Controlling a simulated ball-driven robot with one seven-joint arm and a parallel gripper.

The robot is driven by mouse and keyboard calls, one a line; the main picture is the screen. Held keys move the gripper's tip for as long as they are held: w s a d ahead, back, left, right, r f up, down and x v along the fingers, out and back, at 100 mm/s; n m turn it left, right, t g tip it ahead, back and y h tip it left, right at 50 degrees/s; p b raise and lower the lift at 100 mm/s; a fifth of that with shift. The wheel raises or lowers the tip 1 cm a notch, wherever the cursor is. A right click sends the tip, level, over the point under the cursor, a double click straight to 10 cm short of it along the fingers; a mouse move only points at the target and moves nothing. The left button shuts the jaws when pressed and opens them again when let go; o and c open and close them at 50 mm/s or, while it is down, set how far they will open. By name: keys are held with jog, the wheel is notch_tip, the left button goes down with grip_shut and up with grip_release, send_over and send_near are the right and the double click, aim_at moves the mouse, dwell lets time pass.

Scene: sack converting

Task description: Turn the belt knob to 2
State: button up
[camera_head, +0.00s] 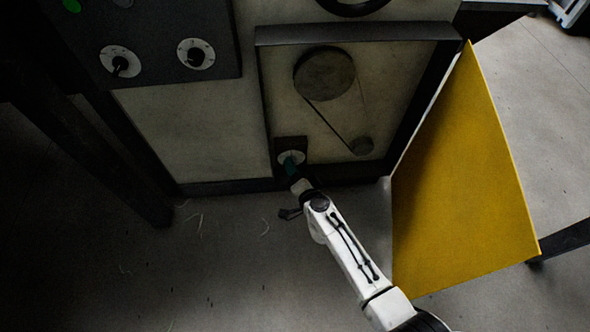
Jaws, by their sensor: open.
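A small white dial (291,156) on a dark plate sits low at the left inside the open belt compartment, below the pulleys and belt. I take it for the belt knob; its pointer and numbers are hidden or too small to read.
A yellow door (465,175) stands open right of the compartment, close to my arm. A large pulley (324,74) and a small pulley (361,146) carry a thin belt. Two other dials (120,61) (196,54) are on the dark panel at upper left. The floor (250,260) left of my arm is clear except for thin strands.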

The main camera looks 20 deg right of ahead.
jog(key=shift+w+f, duration=0.15)
jog(key=shift+w, duration=0.5)
jog(key=shift+c, duration=0.3)
jog(key=c, duration=1)
jog(key=shift+w+a+n+g+h+p, duration=0.15)
jog(key=shift+n+g+h+p, duration=0.25)
jog(key=shift+n+h+p, duration=0.9)
jog(key=shift+s+a+n+g+h+p, duration=0.15)
jog(key=shift+n+g+h+p, duration=0.2)
jog(key=shift+n+p, duration=1.1)
jog(key=shift+w+a+n+g+h+p, duration=0.15)
jog(key=shift+n+g+h+p, duration=0.45)
jog(key=shift+n, duration=1.55)
